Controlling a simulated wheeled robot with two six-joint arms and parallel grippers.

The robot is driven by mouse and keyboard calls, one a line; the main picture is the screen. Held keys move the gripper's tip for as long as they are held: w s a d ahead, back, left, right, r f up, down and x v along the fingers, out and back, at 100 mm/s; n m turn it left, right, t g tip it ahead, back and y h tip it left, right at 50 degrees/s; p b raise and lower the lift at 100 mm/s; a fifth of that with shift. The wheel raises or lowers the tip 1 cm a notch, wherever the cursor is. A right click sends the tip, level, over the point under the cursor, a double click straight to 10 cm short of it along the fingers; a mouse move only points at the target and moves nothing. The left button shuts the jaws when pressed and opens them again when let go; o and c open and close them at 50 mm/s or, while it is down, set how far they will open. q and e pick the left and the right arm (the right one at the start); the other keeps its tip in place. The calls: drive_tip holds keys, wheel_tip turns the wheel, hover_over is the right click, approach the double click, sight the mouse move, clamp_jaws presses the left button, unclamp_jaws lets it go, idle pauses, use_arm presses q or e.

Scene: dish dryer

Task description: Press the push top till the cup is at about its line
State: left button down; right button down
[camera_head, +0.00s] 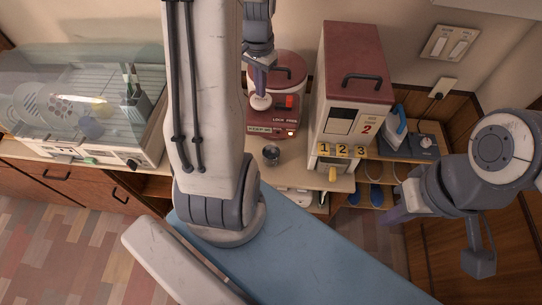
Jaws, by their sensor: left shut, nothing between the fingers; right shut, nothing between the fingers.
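The red and white air-pot style dispenser (287,112) stands on the counter against the wall. Its pale round push top (260,102) is on the front upper part. My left gripper (260,84) is shut and empty, pointing down right over the push top; I cannot tell whether it touches. A small clear cup (271,155) stands upright on the counter in front of the dispenser. Its line and water level are too small to make out. My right gripper (396,208) is shut and empty at the right, away from the dispenser.
A dish dryer (88,143) with plates stands at the left. A tall red-topped rice dispenser (350,80) with keys 1, 2, 3 stands right of the dispenser. An iron (396,126) is on the shelf beyond it. A blue ironing board (290,262) fills the foreground.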

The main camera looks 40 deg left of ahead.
use_arm(q)
drive_tip(key=shift+r, duration=0.1)
idle(0.5)
wheel_tip(320, 180, up, 5)
drive_tip(key=p, duration=0.4)
drive_tip(key=shift+p, duration=0.3)
drive_tip(key=shift+d, duration=0.1)
drive_tip(key=s+d+f+m+b, duration=0.1)
drive_tip(key=d+m+b, duration=0.15)
drive_tip(key=d, duration=0.75)
drive_tip(key=s+d+m+b, duration=0.15)
drive_tip(key=d+b, duration=0.25)
drive_tip(key=d, duration=0.6)
drive_tip(key=s+d+f+m+b, duration=0.1)
drive_tip(key=s+d+b, duration=0.1)
drive_tip(key=s+d, duration=0.3)
drive_tip(key=s+d+f+m+h+b, duration=0.1)
drive_tip(key=s+d+m+b, duration=0.1)
drive_tip(key=s+d, duration=0.3)
drive_tip(key=s+b, duration=0.1)
drive_tip(key=s, duration=0.3)
drive_tip(key=shift+d+f, duration=0.25)
drive_tip(key=shift+d, duration=0.1)
